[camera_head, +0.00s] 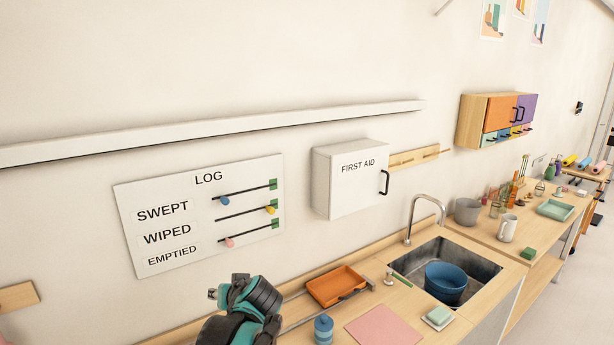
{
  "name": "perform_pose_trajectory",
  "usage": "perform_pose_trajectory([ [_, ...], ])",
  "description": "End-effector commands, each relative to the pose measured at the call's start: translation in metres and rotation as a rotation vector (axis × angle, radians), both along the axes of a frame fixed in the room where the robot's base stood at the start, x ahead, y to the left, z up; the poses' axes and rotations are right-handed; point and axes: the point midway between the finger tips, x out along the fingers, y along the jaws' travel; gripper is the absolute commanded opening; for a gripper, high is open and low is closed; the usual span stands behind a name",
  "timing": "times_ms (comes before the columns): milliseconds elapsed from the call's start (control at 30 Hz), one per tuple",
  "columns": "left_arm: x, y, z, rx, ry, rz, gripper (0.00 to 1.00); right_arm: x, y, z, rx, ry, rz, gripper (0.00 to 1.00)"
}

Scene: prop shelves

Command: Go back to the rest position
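A teal and black part of one of my arms rises at the bottom edge, left of centre, in front of the wall and counter. I cannot tell which arm it belongs to. No gripper fingers are visible, so neither gripper is in view. The task names no other object.
A wooden counter (410,300) holds an orange tray (336,286), blue bottle (323,330), pink mat (384,326) and sink (480,268) with a blue bucket (446,282). A log board (200,215) and first aid cabinet (350,180) are on the wall.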

Motion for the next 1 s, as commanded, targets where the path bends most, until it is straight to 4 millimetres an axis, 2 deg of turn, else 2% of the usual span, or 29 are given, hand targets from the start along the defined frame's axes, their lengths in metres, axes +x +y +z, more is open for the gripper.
perform_pose_trajectory([
  [33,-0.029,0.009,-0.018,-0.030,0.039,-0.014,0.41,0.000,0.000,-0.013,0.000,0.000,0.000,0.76],
  [167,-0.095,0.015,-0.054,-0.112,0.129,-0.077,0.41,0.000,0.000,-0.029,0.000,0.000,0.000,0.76],
  [300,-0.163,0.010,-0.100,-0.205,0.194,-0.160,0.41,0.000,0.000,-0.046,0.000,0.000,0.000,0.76],
  [400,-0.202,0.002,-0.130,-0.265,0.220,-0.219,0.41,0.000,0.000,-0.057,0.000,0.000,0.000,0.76],
  [500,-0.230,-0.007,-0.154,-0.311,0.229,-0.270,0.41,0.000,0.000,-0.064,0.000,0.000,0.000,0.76],
  [600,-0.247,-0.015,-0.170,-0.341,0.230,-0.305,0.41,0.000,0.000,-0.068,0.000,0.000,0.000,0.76],
  [700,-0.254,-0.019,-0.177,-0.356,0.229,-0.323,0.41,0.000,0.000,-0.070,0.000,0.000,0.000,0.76],
  [1000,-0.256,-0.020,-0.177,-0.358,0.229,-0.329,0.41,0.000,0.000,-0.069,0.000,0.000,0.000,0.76],
])
